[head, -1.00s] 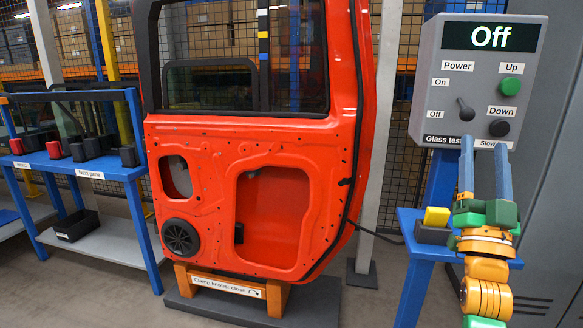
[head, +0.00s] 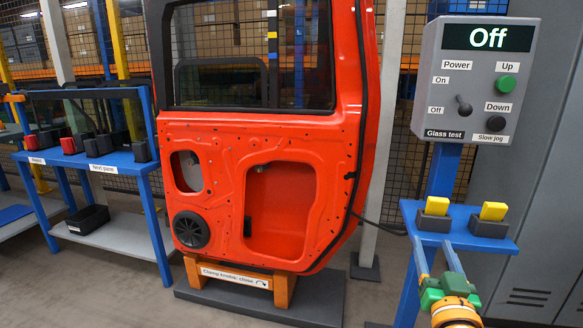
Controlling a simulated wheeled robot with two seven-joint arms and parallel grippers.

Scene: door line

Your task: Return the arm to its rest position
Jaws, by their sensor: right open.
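My right gripper (head: 431,243) is low at the right in the head view, its two blue fingers apart and empty. It is in front of the small blue stand (head: 460,220) below the control box, touching nothing that I can make out. The rest of my right arm is cut off by the bottom edge. My left gripper is not in view. The grey Glass test control box (head: 475,80) shows "Off" on its display, with a power lever (head: 463,105), a green Up button (head: 507,87) and a black Down button (head: 496,124).
A red door (head: 260,150) stands on an orange cradle (head: 240,280) in the middle. Two yellow-topped blocks (head: 437,206) (head: 494,211) sit on the stand. A blue rack (head: 150,168) with red and black parts and a black tray (head: 82,219) is at left. Floor between is clear.

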